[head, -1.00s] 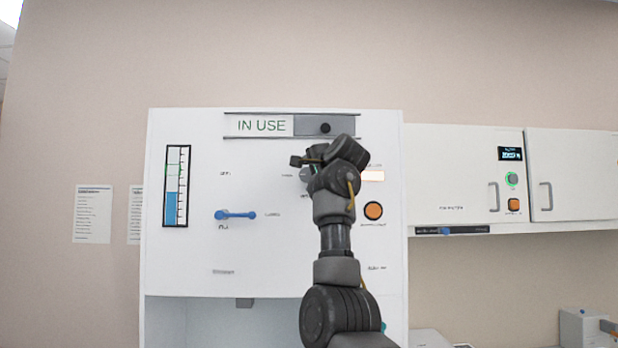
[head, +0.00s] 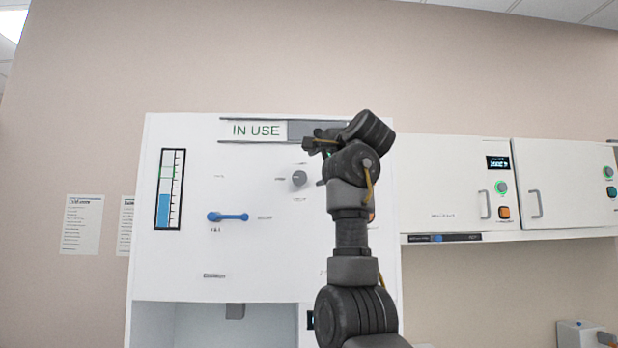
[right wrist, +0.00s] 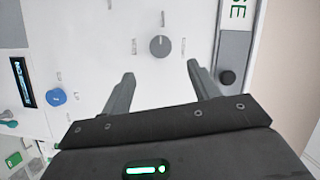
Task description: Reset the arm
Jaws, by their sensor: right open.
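My right gripper (head: 316,145) is in front of the white cabinet panel (head: 240,270), near the grey end of the sign slider. In the right wrist view its two fingers (right wrist: 158,82) are apart with nothing between them, and it is open. A grey round knob (head: 299,178) sits on the panel just below and left of the gripper in the head view. The knob also shows in the right wrist view (right wrist: 159,46), beyond the fingertips and apart from them. My right arm hides part of the panel's right side. My left gripper is not in view.
The sign (head: 256,130) reads IN USE. A blue lever handle (head: 228,216) and a blue level gauge (head: 170,190) are on the panel's left. A wall cabinet (head: 440,180) with handles and a small display stands at right. The wall above is clear.

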